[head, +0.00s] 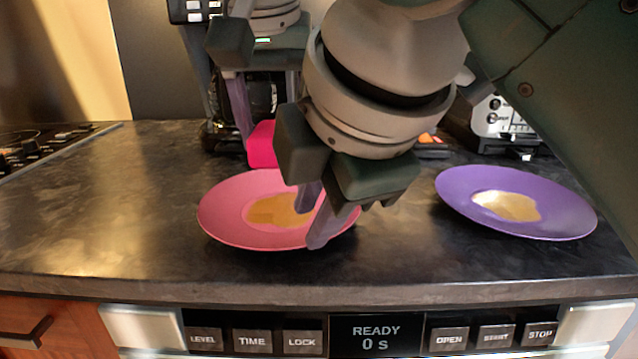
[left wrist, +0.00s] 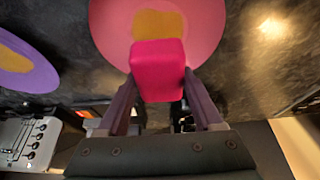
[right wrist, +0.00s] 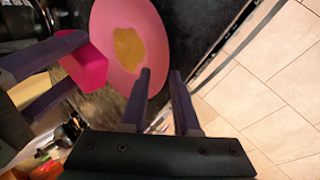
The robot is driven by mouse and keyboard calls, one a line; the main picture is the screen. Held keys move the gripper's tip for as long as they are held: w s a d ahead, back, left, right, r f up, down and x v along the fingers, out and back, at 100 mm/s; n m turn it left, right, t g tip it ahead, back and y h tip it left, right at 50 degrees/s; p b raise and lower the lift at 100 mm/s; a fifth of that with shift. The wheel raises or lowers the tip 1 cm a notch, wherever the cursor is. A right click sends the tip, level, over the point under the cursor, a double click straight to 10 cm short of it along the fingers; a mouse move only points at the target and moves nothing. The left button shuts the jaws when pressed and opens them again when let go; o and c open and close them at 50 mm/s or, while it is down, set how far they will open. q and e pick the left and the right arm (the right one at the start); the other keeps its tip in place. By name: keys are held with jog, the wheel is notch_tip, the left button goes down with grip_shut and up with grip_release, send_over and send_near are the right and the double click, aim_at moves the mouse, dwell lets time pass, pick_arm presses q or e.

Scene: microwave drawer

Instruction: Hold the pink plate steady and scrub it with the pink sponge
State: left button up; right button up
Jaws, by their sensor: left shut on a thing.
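The pink plate (head: 222,216) lies on the dark counter at centre, with a yellow-brown stain (head: 272,211) in its middle. My left gripper (left wrist: 160,82) is shut on the pink sponge (head: 262,146). It holds the sponge at the plate's far side; in the head view the sponge overlaps the far rim, and contact cannot be told. My right gripper (head: 313,222) is open at the plate's near right rim, fingers pointing down. In the right wrist view the plate's edge (right wrist: 150,22) lies just beyond the parted fingers (right wrist: 160,72). My right arm hides the plate's right part.
A purple plate (head: 465,187) with a similar stain lies to the right on the counter. A coffee maker (head: 215,135) and a white appliance (head: 497,120) stand behind. The counter's left side (head: 100,210) is clear. A microwave drawer panel (head: 375,335) sits below the front edge.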

aim_at(302, 237)
jog(key=shift+x, duration=1.95)
jog(key=shift+c, duration=0.2)
grip_shut()
jog(key=shift+o, duration=1.5)
grip_release()
grip_shut()
